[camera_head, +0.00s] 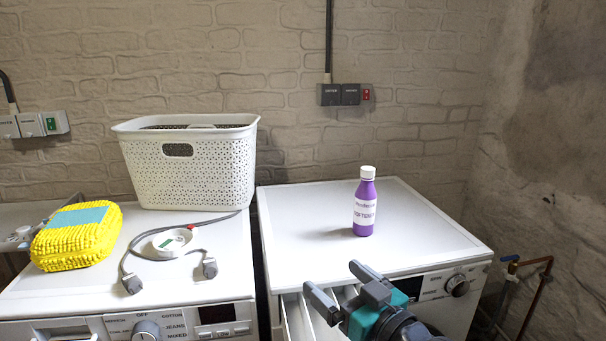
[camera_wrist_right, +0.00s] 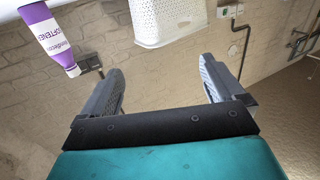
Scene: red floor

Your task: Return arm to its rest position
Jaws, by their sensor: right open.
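My right gripper (camera_head: 338,288) is at the bottom of the head view, in front of the right washing machine (camera_head: 300,222), near its open detergent drawer (camera_head: 298,316). Its two fingers are spread apart with nothing between them. In the right wrist view the gripper (camera_wrist_right: 162,88) also shows open and empty. A purple softener bottle (camera_head: 364,212) with a white cap stands upright on the right machine, behind and apart from the gripper. The bottle (camera_wrist_right: 52,36) also shows upside down in the wrist view. My left gripper is not in view.
A white perforated basket (camera_head: 205,180) stands on the left machine (camera_head: 60,298). A yellow bumpy item (camera_head: 76,236) and a grey cable (camera_head: 135,250) with a white round piece lie there. Pipes (camera_head: 530,280) are at the right wall. The right machine's top is mostly clear.

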